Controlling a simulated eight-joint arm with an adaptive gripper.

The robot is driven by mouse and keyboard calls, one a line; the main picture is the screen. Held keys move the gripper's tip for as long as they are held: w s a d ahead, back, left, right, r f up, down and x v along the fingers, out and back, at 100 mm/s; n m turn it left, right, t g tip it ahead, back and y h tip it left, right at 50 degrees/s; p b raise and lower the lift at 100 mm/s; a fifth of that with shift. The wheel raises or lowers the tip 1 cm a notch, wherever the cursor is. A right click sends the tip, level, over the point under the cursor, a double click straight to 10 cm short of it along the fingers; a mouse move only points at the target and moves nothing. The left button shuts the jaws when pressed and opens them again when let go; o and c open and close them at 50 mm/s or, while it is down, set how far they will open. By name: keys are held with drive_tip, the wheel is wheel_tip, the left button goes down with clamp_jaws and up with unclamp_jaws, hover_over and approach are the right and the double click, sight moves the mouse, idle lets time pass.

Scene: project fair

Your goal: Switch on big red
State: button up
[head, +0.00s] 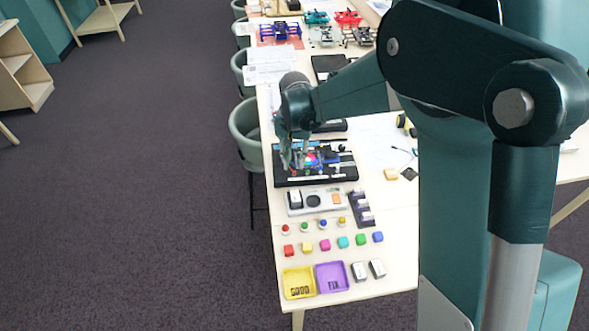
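No thing in view is plainly labelled big red, and I cannot tell which one it is. A red-topped round knob (285,229) stands in the row of small knobs on the table. A red cube (288,250) sits just below it. A larger red frame-like model (348,16) stands at the far end of the table. My gripper (289,163) hangs over the left part of a black board (313,179) with a blue and multicoloured assembly (322,158). Its fingers are small and partly blend with the assembly, so their opening and any contact are unclear.
A grey panel (315,208) lies in front of the board. A yellow tray (299,290) and a purple tray (331,277) sit near the table's front edge. Grey chairs (247,128) line the left side. My arm hides much of the table's right.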

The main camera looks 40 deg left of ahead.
sight(294, 172)
drive_tip(key=shift+f, duration=2.5)
clamp_jaws()
